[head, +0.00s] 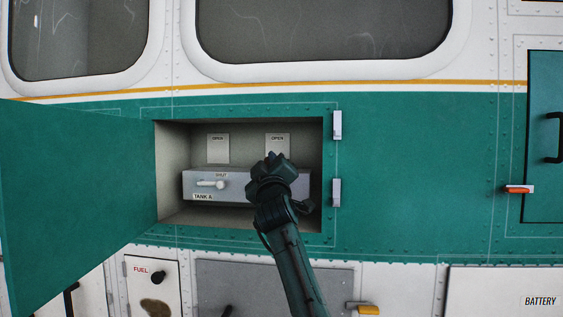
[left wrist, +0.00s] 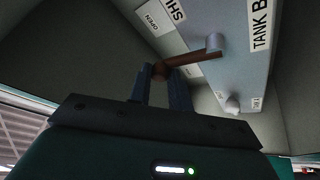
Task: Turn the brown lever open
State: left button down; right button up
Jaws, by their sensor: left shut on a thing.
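The brown lever (left wrist: 190,58) shows in the left wrist view, on the grey valve box (left wrist: 235,70) by the TANK B label. It runs from a grey pivot to a rounded brown end. My left gripper (left wrist: 160,76) is shut on that end, with a finger on each side. In the head view my left gripper (head: 270,160) is inside the open compartment, in front of the right part of the valve box (head: 236,188), and hides the brown lever. A white lever (head: 211,184) lies level above the TANK A label. My right gripper is in neither view.
The compartment's green door (head: 80,200) stands open on the left. OPEN plates (head: 218,148) are on the back wall. The compartment's side walls and floor lie close around my gripper. A green panel with an orange latch (head: 518,189) is far right.

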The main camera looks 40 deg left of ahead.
pick_arm(q)
jog(key=shift+w+f+n+g, duration=0.1)
jog(key=shift+n+g, duration=0.2)
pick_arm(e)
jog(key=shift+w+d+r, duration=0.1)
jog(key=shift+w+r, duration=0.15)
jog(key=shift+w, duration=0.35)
pick_arm(q)
jog(key=c, duration=1.3)
grip_release()
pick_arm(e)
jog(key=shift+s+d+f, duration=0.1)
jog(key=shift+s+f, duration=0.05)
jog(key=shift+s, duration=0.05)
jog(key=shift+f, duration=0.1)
pick_arm(q)
jog(key=b+v, duration=0.4)
jog(key=v, duration=0.9)
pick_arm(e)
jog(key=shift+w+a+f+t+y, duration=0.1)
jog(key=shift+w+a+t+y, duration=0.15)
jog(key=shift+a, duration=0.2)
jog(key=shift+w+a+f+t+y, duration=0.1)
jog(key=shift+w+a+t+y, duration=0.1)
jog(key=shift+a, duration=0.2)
